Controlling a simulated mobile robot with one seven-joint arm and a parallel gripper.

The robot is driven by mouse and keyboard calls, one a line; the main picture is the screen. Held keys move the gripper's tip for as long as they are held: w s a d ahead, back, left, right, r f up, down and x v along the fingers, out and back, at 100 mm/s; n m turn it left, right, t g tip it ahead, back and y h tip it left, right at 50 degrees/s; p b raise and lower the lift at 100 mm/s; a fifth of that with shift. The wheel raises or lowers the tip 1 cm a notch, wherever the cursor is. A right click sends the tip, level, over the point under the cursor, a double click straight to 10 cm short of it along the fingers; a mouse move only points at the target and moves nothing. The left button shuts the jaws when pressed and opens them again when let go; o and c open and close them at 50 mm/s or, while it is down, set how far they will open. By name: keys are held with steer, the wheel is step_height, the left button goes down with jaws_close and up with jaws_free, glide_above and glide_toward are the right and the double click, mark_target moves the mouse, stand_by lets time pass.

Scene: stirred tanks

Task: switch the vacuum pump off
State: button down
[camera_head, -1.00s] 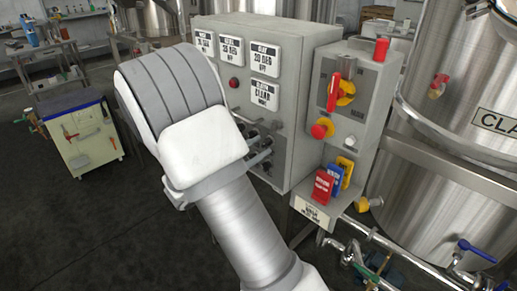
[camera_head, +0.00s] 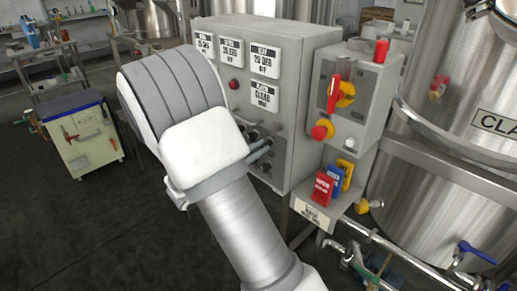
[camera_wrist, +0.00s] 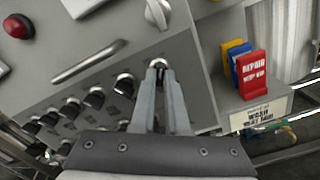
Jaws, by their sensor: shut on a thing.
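The grey control panel (camera_head: 300,75) stands in the middle of the head view. In the wrist view a row of small switches with metal collars (camera_wrist: 94,97) runs along its face. My gripper (camera_wrist: 160,75) is shut on the small switch (camera_wrist: 158,63) at the right end of that row. The fingertips hide most of this switch, so its position cannot be told. No label naming the vacuum pump can be read. In the head view my arm covers part of the panel's left side and most of the switch row.
A side box carries a red-and-yellow rotary switch (camera_head: 338,92) and a red button (camera_head: 322,130). Red, blue and yellow tags (camera_head: 324,188) stand on a ledge below. A bar handle (camera_wrist: 90,62) and a round knob (camera_wrist: 158,13) are close to my fingers. A steel tank (camera_head: 440,150) stands right.

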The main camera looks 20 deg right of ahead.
steer(key=shift+r+n+p, duration=0.1)
steer(key=shift+n+p, duration=0.2)
steer(key=shift+p, duration=0.1)
steer(key=n+p, duration=0.1)
steer(key=p, duration=0.1)
steer(key=shift+r+n+p, duration=0.15)
steer(key=shift+n+p, duration=0.2)
steer(key=shift+n, duration=0.05)
steer(key=n+p, duration=0.7)
steer(key=p, duration=0.1)
steer(key=shift+f+n+p, duration=0.2)
steer(key=shift+n+p, duration=0.8)
steer(key=shift+n, duration=0.2)
steer(key=shift+f, duration=0.1)
steer(key=c, duration=0.9)
jaws_free()
